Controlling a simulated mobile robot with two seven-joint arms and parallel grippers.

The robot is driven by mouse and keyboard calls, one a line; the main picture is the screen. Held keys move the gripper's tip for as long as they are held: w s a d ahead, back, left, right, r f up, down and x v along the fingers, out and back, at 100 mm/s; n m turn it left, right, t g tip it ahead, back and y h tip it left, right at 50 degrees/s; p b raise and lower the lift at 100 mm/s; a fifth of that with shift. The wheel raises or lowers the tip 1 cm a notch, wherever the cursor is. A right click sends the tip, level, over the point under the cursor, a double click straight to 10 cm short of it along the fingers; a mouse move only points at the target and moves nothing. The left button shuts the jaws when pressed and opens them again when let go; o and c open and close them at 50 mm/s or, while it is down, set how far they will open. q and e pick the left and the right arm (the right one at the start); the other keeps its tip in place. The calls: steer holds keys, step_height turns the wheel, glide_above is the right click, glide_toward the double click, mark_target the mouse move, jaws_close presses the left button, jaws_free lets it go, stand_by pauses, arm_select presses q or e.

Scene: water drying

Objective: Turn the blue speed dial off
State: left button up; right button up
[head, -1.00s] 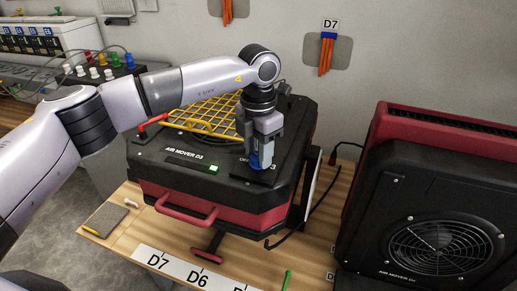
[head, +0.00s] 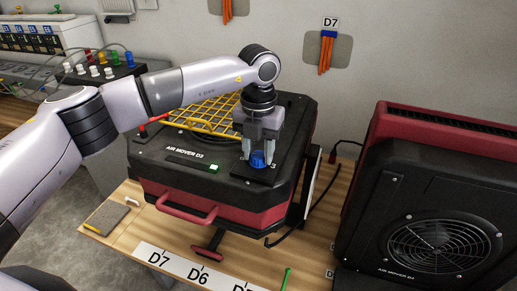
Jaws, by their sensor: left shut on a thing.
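The blue speed dial (head: 257,160) sits on a black plate on top of the air mover marked D3 (head: 150,160), a black and red box with a lit green light (head: 214,168). My left gripper (head: 258,152) points down over the dial, and its fingers are shut around the dial's sides. The fingers and palm hide part of the dial, and most of the lettering beside it is covered. My right gripper is not in view.
A second air mover (head: 440,200) stands at the right with its round grille facing forward. A yellow grid (head: 205,117) lies behind my gripper. A notepad (head: 105,218) and a green pen (head: 286,279) lie on the wooden table. A dark cable (head: 320,205) runs between the air movers.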

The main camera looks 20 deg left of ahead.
mark_target(258, 155)
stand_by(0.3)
arm_select(q)
steer(key=o, duration=1.1)
steer(key=shift+c, duration=0.2)
steer(key=shift+r, duration=0.1)
step_height(258, 155, up, 7)
